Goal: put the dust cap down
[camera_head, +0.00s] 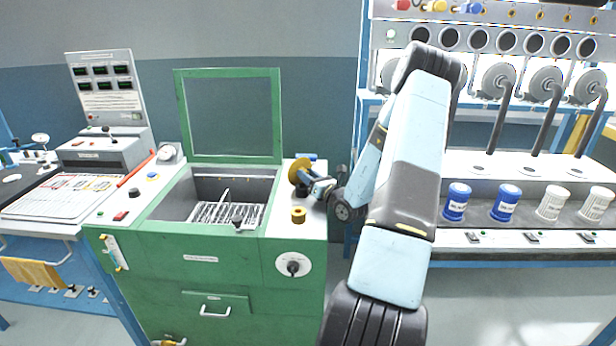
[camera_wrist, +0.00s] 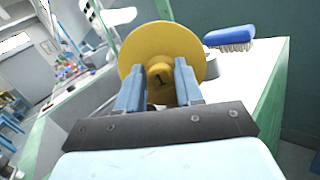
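The dust cap is a yellow disc (camera_wrist: 150,45) with a knob marked "1", seen face-on in the wrist view. My gripper (camera_wrist: 160,82) has its two blue fingers on either side of the knob and is shut on it. In the head view the cap (camera_head: 299,170) is edge-on, tilted upright, over the white top (camera_head: 312,228) of the green machine, right of its open bay. My gripper (camera_head: 310,182) reaches it from the right. I cannot tell whether the cap's lower edge touches the top.
A small yellow-brown ring-shaped piece (camera_head: 298,215) stands on the white top in front of the cap. A blue brush (camera_wrist: 230,38) lies behind it, beside a grey round part (camera_wrist: 213,58). The open bay (camera_head: 220,200) holds a wire rack. The raised green lid (camera_head: 230,115) stands behind.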

